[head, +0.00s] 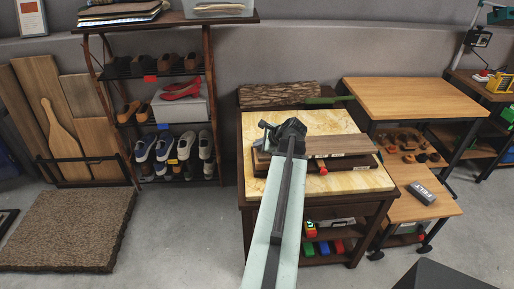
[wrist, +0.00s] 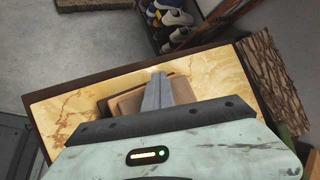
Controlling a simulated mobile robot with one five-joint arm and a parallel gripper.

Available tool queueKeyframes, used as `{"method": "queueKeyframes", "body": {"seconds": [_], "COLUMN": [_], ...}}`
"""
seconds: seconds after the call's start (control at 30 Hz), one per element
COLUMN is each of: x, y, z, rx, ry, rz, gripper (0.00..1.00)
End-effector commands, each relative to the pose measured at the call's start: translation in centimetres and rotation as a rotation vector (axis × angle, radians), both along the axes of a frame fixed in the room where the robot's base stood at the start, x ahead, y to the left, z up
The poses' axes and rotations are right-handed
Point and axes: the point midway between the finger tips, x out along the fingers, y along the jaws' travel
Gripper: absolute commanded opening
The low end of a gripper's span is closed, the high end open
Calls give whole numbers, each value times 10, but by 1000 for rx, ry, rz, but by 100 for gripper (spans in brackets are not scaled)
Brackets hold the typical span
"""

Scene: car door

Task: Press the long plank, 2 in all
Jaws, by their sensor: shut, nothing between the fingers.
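A long brown plank (head: 342,144) lies flat on a darker board on the yellow stone-patterned top of a wooden bench (head: 258,190). Its left part is hidden behind my arm in the head view. In the wrist view the plank's near end (wrist: 125,103) shows beside and behind my fingers. My gripper (head: 264,126) is over the left end of the plank, and in the wrist view (wrist: 158,76) its fingers are shut with nothing between them. I cannot tell whether the fingertips touch the wood.
A small red item (head: 322,167) sits at the board's front edge. A bark-covered log (head: 278,94) and a green item lie behind the bench top. A shoe rack (head: 165,130) stands left, a wooden table (head: 420,98) right. Open floor lies left of the bench.

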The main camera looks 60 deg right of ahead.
Motion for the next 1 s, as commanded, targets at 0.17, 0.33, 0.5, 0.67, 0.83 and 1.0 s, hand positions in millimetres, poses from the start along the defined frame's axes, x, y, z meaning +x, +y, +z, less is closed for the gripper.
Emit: {"method": "queueKeyframes", "body": {"seconds": [0.17, 0.33, 0.5, 0.67, 0.83, 1.0], "x": [-7, -8, -9, -9, -8, -6], "y": [3, 2, 1, 0, 1, 2], "z": [1, 4, 5, 14, 34, 52], "rx": [5, 3, 2, 0, 1, 2], "ry": [42, 43, 43, 41, 39, 37], "rz": [18, 18, 15, 14, 13, 15], "gripper": [0, 0, 0, 0, 0, 0]}}
